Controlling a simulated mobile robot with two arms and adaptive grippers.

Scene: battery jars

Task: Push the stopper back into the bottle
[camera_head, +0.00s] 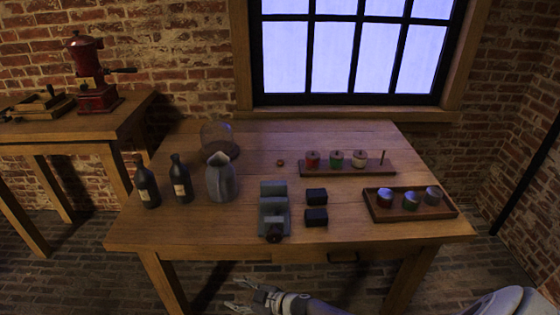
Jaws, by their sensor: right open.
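Two dark bottles with pale labels stand upright at the left of the wooden table: the left bottle (147,188) and the right bottle (181,181). I cannot tell whether either mouth is stoppered. A small brown round piece (280,162) lies alone near the table's middle; it may be the stopper, but it is too small to be sure. My right gripper (237,294) is open and empty, low in front of the table's front edge, well apart from the bottles. My left gripper is out of view.
A grey jug (220,182) and a glass vessel (219,136) stand right of the bottles. A grey device (274,212), black blocks (316,196), a spool rack (345,171) and a tray with jars (413,213) fill the right. The front left tabletop is clear.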

